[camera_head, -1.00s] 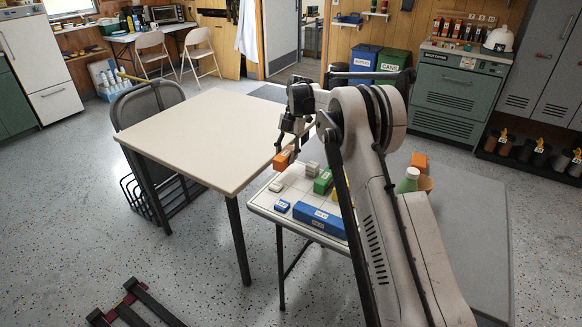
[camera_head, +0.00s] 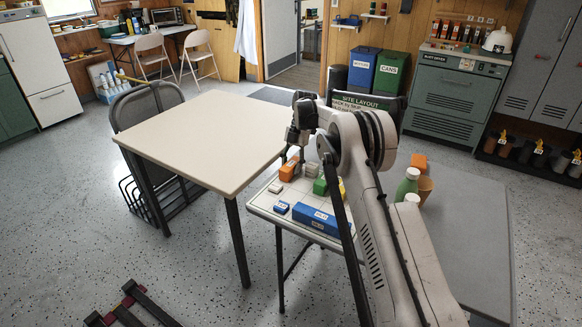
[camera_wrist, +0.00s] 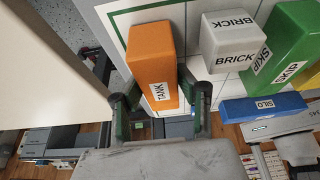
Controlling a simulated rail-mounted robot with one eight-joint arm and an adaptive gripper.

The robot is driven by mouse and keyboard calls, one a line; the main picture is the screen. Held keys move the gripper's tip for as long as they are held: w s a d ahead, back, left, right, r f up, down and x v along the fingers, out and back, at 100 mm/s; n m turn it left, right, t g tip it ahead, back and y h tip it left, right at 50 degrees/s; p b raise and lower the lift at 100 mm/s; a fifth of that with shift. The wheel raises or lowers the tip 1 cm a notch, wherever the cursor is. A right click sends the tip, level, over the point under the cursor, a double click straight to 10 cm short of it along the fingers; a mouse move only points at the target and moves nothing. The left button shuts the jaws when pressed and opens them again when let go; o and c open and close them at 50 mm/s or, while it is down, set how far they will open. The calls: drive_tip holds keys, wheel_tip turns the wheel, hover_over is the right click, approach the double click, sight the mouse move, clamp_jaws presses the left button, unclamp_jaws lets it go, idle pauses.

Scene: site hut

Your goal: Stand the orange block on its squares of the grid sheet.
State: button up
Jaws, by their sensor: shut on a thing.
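My gripper (camera_head: 292,158) is shut on the orange block (camera_head: 287,172) at the far-left part of the white grid sheet (camera_head: 265,201). In the wrist view the orange block (camera_wrist: 152,48) carries a "TANK" label, and my fingers (camera_wrist: 160,108) are on both sides of its near end. It is low over the sheet, left of the grey-white "BRICK" block (camera_head: 312,169) with a narrow gap between them. Whether its underside touches the sheet is hidden. The green "SKIP" block (camera_head: 320,187) stands right of the brick block.
A long blue "SILO" block (camera_head: 316,218) and a small blue block (camera_head: 281,207) lie nearer on the sheet. A bare cream table (camera_head: 205,140) adjoins on the left.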

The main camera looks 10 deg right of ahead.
drive_tip(key=shift+f, duration=0.15)
drive_tip(key=o, duration=1.2)
drive_tip(key=p+v, duration=0.2)
drive_tip(key=v, duration=1.1)
drive_tip(key=s+a+r+m+t+h, duration=0.1)
drive_tip(key=s+r+m, duration=0.25)
drive_tip(key=r, duration=0.35)
drive_tip(key=s+a+r+m+t, duration=0.1)
drive_tip(key=s+r+m+t, duration=0.2)
drive_tip(key=r, duration=0.5)
drive_tip(key=s+a+r+m+t, duration=0.1)
drive_tip(key=s+r+m, duration=0.65)
drive_tip(key=s, duration=0.55)
drive_tip(key=s+m+t+h, duration=0.25)
drive_tip(key=s+m, duration=0.35)
drive_tip(key=s, duration=1.1)
drive_tip(key=s+f+m+t, duration=0.1)
drive_tip(key=s+f+m, duration=0.1)
drive_tip(key=s, duration=0.3)
drive_tip(key=s+f+m+t, duration=0.1)
drive_tip(key=s+f+m, duration=0.1)
drive_tip(key=s+f, duration=0.3)
drive_tip(key=s+f+m+t, duration=0.1)
drive_tip(key=s+f+m, duration=0.2)
drive_tip(key=s, duration=0.4)
drive_tip(key=shift+s+a+f, duration=0.25)
